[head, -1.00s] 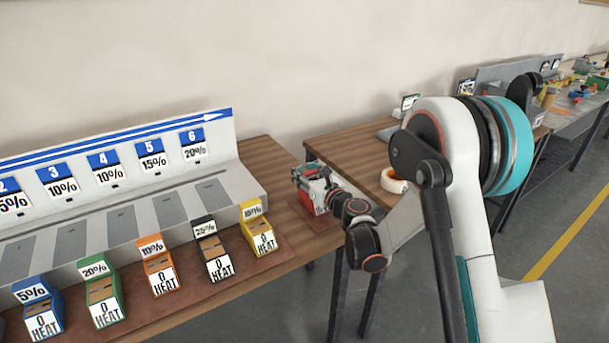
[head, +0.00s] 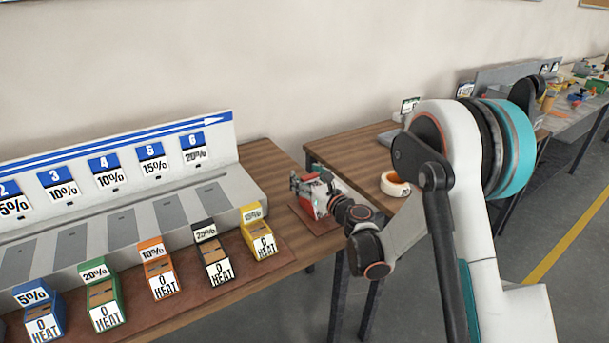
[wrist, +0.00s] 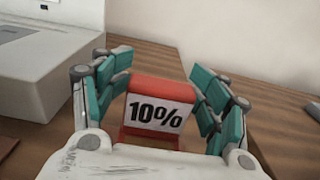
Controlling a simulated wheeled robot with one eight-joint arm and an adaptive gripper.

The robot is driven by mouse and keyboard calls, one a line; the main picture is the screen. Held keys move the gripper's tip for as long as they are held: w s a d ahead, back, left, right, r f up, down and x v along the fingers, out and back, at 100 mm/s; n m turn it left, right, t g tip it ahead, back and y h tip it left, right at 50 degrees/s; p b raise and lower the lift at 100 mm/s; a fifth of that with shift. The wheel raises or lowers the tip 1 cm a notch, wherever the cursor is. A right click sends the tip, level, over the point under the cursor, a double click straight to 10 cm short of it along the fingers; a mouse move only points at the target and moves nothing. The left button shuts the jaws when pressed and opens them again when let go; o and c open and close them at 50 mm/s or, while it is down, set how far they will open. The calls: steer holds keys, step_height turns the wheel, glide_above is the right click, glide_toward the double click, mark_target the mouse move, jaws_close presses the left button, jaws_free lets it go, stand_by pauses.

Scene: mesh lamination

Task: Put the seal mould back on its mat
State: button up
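The seal mould, a red block with a white 10% label (wrist: 160,115), stands upright between my gripper's fingers in the wrist view. In the head view the mould (head: 320,199) shows as a small red and white shape, partly hidden by my gripper. It appears to stand on a small reddish-brown mat (head: 322,228) at the table's right end. My gripper (wrist: 160,72) is open, with teal finger pads spread on either side of the mould and gaps visible beside it. It also shows in the head view (head: 312,187). The mould's base is hidden in the wrist view.
A grey stepped rack (head: 130,225) with percentage signs fills the table to the left. Several coloured HEAT boxes, the yellow one (head: 258,236) nearest, stand in front of it. A second table (head: 350,150) behind holds a white tape roll (head: 395,183).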

steer(key=p+v, duration=0.1)
steer(key=v, duration=0.8)
steer(key=shift+s+d+f, duration=0.1)
steer(key=shift+s+d, duration=0.15)
steer(key=shift+s+d+b, duration=0.3)
steer(key=shift+s+b, duration=0.05)
steer(key=shift+s, duration=0.2)
steer(key=s+d+r+n+g+h, duration=0.3)
steer(key=s+r+n+g, duration=0.2)
steer(key=s+r+n, duration=0.8)
steer(key=s+d+f+n+g+h, duration=0.1)
steer(key=s+d+f+n+h, duration=0.1)
steer(key=s+d+n, duration=0.4)
steer(key=s+d+f+n+g+h, duration=0.2)
steer(key=s+d+n+h, duration=0.3)
steer(key=s+n, duration=0.5)
steer(key=s+d, duration=0.2)
steer(key=s, duration=0.3)
steer(key=shift+d+f, duration=0.25)
